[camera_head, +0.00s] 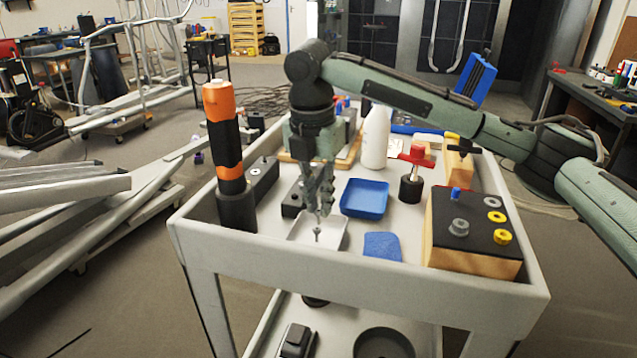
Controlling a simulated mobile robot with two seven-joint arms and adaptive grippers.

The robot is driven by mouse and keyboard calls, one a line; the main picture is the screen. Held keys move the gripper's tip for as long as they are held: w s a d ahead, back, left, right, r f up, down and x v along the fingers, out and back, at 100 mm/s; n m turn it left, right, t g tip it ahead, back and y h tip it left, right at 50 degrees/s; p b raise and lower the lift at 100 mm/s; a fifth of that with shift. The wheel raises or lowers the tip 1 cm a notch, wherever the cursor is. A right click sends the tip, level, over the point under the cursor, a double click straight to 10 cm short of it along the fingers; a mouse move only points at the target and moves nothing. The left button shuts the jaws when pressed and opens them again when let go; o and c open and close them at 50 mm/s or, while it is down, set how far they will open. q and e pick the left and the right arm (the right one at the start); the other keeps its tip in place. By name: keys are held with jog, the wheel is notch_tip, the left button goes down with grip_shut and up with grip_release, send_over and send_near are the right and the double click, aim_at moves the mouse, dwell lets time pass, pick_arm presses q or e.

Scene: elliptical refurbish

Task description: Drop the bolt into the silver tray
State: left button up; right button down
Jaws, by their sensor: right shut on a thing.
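My right gripper (317,207) comes in from the right and points straight down over the silver tray (334,239). It is shut on the bolt (317,233), a small grey piece that hangs below the fingertips. The bolt shows against the inside of the tray; I cannot tell whether it touches the tray floor. The tray is shallow and pale, near the cart's front edge, and its back part is hidden by the gripper. My left gripper is not in view.
A blue tray (365,198) stands just right of the gripper, with a blue cloth-like pad (382,246) in front. An orange and black tool (224,140) stands tall at left. A wooden block with a black top (473,228), a red-handled piece (413,168) and a white bottle (375,138) are also on the cart (330,268).

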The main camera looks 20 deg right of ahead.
jog(key=shift+f, duration=0.9)
jog(key=c, duration=1.5)
grip_release()
jog(key=shift+o, duration=0.2)
jog(key=shift+r, duration=0.15)
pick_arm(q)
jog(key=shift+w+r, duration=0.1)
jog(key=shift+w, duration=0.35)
pick_arm(e)
notch_tip(320, 180, up, 12)
jog(key=a, duration=0.1)
jog(key=shift+s+f, duration=0.2)
jog(key=shift+s, duration=0.25)
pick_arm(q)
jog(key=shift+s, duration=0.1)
pick_arm(e)
jog(key=shift+f, duration=0.1)
